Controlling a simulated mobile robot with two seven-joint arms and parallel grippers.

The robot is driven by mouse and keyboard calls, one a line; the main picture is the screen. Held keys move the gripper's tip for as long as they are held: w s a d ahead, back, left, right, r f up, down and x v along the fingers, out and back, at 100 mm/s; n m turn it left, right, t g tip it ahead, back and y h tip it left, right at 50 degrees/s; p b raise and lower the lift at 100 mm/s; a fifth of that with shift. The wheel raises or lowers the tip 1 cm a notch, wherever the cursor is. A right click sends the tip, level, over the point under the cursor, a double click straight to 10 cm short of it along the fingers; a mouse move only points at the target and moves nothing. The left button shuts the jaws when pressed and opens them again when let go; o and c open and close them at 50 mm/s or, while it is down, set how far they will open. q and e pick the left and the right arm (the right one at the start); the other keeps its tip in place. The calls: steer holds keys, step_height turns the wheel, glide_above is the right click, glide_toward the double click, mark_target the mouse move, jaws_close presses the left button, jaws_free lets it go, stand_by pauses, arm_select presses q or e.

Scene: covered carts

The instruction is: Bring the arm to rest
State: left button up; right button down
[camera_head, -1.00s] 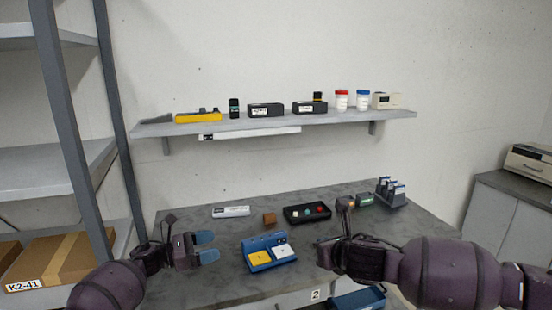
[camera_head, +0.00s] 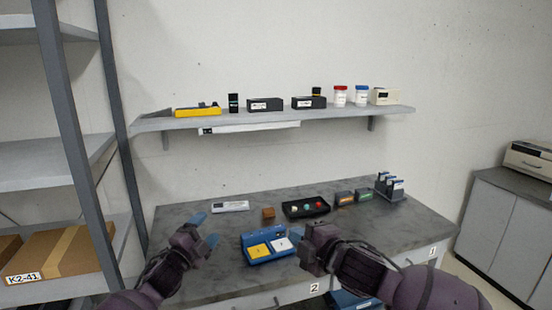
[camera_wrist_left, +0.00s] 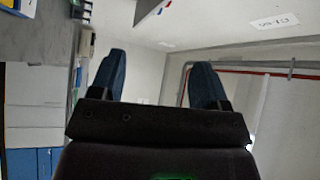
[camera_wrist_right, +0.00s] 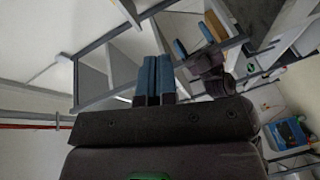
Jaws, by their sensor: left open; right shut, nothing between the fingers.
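My left gripper (camera_head: 206,229) is raised over the left front of the grey table (camera_head: 200,281) in the head view, its blue fingers apart and empty. The left wrist view shows the same two fingers (camera_wrist_left: 157,80) spread with nothing between them. My right gripper (camera_head: 297,236) is over the table front, beside the blue device, with its fingers partly hidden by the hand. In the right wrist view its fingers (camera_wrist_right: 154,80) are pressed together and hold nothing. My left gripper also shows beyond them in that view (camera_wrist_right: 194,40).
The blue device (camera_head: 258,255) with yellow and white pads sits between my grippers. Behind it are a brown cube (camera_head: 268,213), a black tray (camera_head: 290,211) with small coloured items, and small boxes (camera_head: 345,198). A wall shelf (camera_head: 220,126) runs above; a rack (camera_head: 75,130) stands left.

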steer(key=s+d+f+m+h+b, duration=0.25)
steer(key=s+d+f+m, duration=0.4)
steer(key=f, duration=0.35)
steer(key=s+d+f+m+h+b, duration=0.25)
steer(key=s+d+f+m, duration=0.4)
steer(key=f, duration=0.45)
steer(key=s+d+f+m+h+b, duration=0.1)
steer(key=s+d+f+m+h, duration=0.35)
steer(key=d+f+m, duration=0.4)
arm_select(q)
steer(key=s+a+f+n+g+y, duration=0.2)
steer(key=s+f+n, duration=0.4)
steer(key=s+f, duration=0.5)
steer(key=s+a+f+n+g+y+b, duration=0.1)
steer(key=s+a+f+n+y, duration=0.3)
steer(key=s+f, duration=0.8)
steer(key=s+a+f+n+g+y, duration=0.2)
steer(key=s+f+n, duration=0.6)
steer(key=s, duration=0.9)
step_height(320, 180, down, 4)
steer(key=shift+s+a+r+n+g+y+b, duration=0.2)
steer(key=shift+s+a+n+g+y+b, duration=0.2)
steer(key=shift+g, duration=0.7)
arm_select(e)
steer(key=s+d+f+g, duration=0.1)
steer(key=s+f+g, duration=0.1)
steer(key=s+f, duration=0.9)
steer(key=shift+s+d+h, duration=0.15)
steer(key=shift+s+h, duration=0.2)
steer(key=shift+s, duration=0.6)
